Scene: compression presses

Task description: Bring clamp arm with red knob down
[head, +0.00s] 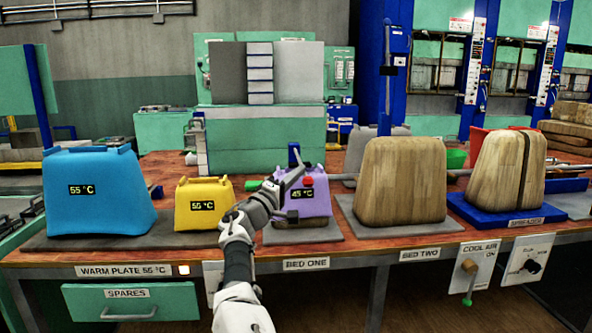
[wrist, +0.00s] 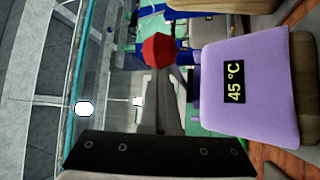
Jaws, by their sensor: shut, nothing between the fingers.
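The red knob (head: 308,181) shows in front of the purple block's upper face at BED ONE. It also shows in the wrist view (wrist: 158,50), just beyond my fingers. My gripper (head: 298,176) is shut and empty, close to the knob; whether they touch cannot be told. The purple block (head: 312,205), marked 45 °C, sits on a wooden-looking base and fills the right of the wrist view (wrist: 245,90). A blue post (head: 293,153) stands behind it. The clamp arm itself is mostly hidden by my gripper, so its angle is unclear.
A yellow block (head: 202,205) and a blue block (head: 98,195) stand left on the warm plate. A wooden block (head: 402,180) stands right at BED TWO, another (head: 506,170) beyond it. A grey bar (head: 342,177) lies between the beds.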

